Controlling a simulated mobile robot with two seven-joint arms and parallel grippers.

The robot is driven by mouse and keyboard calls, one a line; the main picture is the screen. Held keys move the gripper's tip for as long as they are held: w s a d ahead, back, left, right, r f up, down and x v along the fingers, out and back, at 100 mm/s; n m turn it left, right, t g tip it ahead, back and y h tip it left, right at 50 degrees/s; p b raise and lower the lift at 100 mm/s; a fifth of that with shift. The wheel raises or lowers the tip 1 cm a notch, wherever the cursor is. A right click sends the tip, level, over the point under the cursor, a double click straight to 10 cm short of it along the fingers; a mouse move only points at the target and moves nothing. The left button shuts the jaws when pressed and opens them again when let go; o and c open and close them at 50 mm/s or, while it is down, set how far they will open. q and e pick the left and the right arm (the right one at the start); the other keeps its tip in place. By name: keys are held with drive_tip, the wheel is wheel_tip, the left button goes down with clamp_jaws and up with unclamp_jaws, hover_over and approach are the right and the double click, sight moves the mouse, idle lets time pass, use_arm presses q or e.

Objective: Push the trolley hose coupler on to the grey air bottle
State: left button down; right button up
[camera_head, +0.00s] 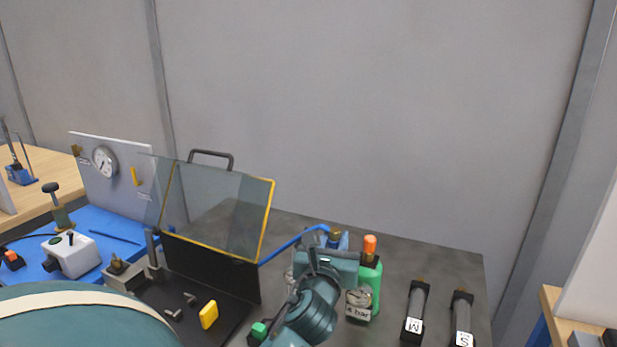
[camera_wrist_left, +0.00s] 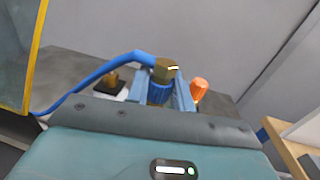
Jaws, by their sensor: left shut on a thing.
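The trolley hose coupler, a brass-topped piece with a blue collar, shows in the left wrist view (camera_wrist_left: 161,80) and a little in the head view (camera_head: 335,233). A blue hose (camera_head: 295,242) runs from it down to the left. My left gripper (camera_head: 334,241) is shut on the coupler, with a finger on each side. My right gripper is not in view.
A green bottle (camera_head: 371,278) with an orange top stands close to the right of my gripper. Dark cylinders marked M (camera_head: 417,305) and S (camera_head: 462,312) stand further right. A clear yellow-edged guard (camera_head: 220,208) rises on the left. The dark bench behind is clear.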

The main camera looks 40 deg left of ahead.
use_arm(q)
drive_tip(key=w+a+r+n+g+y+p, duration=0.1)
drive_tip(key=w+a+r+n+g+y, duration=0.1)
drive_tip(key=a+r, duration=0.7)
drive_tip(key=shift+w+a+n+g+y, duration=0.4)
drive_tip(key=shift+a+n+y, duration=0.15)
drive_tip(key=shift+y, duration=0.45)
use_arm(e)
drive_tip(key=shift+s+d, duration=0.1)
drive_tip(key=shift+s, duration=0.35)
use_arm(q)
drive_tip(key=shift+d, duration=0.1)
drive_tip(key=shift+f, duration=0.7)
wheel_tip(320, 180, down, 2)
drive_tip(key=shift+f+b, duration=0.25)
drive_tip(key=shift+b, duration=0.45)
drive_tip(key=shift+f+b, duration=0.3)
drive_tip(key=shift+f, duration=0.7)
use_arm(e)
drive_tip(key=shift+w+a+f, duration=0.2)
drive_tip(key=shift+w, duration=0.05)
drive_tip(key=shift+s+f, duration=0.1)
use_arm(q)
drive_tip(key=shift+r, duration=0.1)
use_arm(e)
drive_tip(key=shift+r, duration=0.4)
